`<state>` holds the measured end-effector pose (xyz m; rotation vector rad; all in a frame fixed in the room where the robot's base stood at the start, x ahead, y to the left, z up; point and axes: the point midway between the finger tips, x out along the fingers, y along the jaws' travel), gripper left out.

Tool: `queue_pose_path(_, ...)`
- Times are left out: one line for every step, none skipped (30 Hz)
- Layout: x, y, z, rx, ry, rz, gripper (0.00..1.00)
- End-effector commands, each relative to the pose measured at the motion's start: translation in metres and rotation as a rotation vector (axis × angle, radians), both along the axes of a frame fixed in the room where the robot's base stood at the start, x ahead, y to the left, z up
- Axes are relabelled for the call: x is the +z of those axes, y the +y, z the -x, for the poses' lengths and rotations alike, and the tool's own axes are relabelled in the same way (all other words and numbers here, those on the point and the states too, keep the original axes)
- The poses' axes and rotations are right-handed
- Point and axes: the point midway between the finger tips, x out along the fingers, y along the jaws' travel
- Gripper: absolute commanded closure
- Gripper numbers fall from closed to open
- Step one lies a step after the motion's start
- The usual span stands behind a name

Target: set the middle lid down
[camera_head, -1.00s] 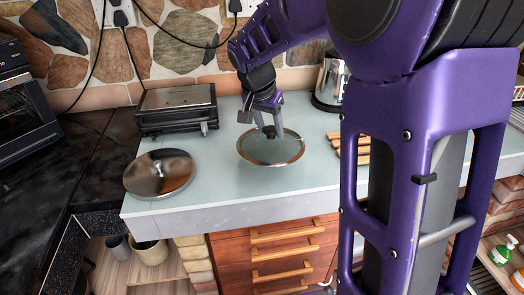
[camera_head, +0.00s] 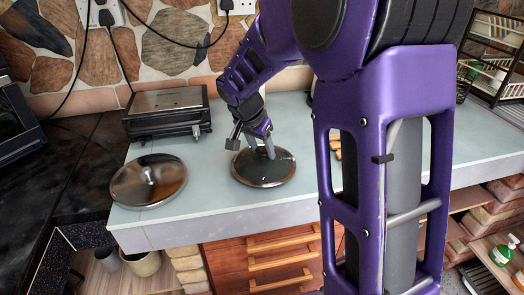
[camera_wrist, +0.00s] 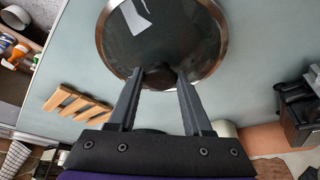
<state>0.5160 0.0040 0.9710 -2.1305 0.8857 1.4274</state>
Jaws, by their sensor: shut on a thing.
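The middle lid (camera_head: 260,174) is a round, dark glass lid with a metal rim, over the middle of the pale counter. My gripper (camera_head: 270,152) comes down on it from above and is shut on its knob. In the wrist view the lid (camera_wrist: 165,30) fills the top middle, and its dark knob (camera_wrist: 158,79) sits between the two fingertips. The lid is very close to the counter top; I cannot tell whether its rim touches. A second, shiny metal lid (camera_head: 148,182) lies on the counter to the left.
A black and silver grill or toaster (camera_head: 165,112) stands at the back left of the counter (camera_head: 205,205). A slatted wooden trivet (camera_wrist: 75,103) lies on the other side, partly behind my arm in the head view. The counter's front edge is near the metal lid.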

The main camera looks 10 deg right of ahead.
Motion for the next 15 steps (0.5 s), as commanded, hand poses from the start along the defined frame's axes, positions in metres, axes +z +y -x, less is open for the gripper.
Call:
queue_pose_path(-0.0026, 0.0000, -0.0006, 0.002, -0.002, 0.000, 1.00)
queue_pose_path(-0.0028, 0.0001, -0.0008, 0.002, -0.004, 0.000, 1.00)
queue_pose_path(-0.0024, 0.0001, -0.0009, 0.001, -0.004, 0.000, 1.00)
queue_pose_path(-0.0021, 0.0001, -0.0009, 0.001, -0.004, 0.000, 1.00)
queue_pose_path(-0.0021, 0.0001, -0.0009, 0.001, -0.004, 0.000, 1.00)
queue_pose_path(-0.0021, 0.0001, -0.0009, 0.001, -0.004, 0.000, 1.00)
queue_pose_path(-0.0021, 0.0001, -0.0009, 0.001, -0.004, 0.000, 1.00)
queue_pose_path(-0.0024, 0.0002, -0.0008, 0.001, -0.004, 0.000, 1.00)
queue_pose_path(-0.0036, 0.0002, -0.0008, 0.002, -0.004, 0.000, 1.00)
queue_pose_path(-0.0048, 0.0002, -0.0007, 0.002, -0.004, 0.000, 1.00)
queue_pose_path(-0.0059, 0.0004, -0.0008, 0.002, -0.004, 0.000, 1.00)
queue_pose_path(-0.0061, 0.0004, -0.0004, 0.002, -0.002, 0.000, 0.48)
queue_pose_path(-0.0051, 0.0004, -0.0004, 0.002, -0.002, 0.000, 0.43)
queue_pose_path(-0.0049, 0.0003, -0.0004, 0.002, -0.002, 0.000, 0.38)
queue_pose_path(-0.0051, 0.0003, -0.0004, 0.002, -0.002, 0.000, 0.30)
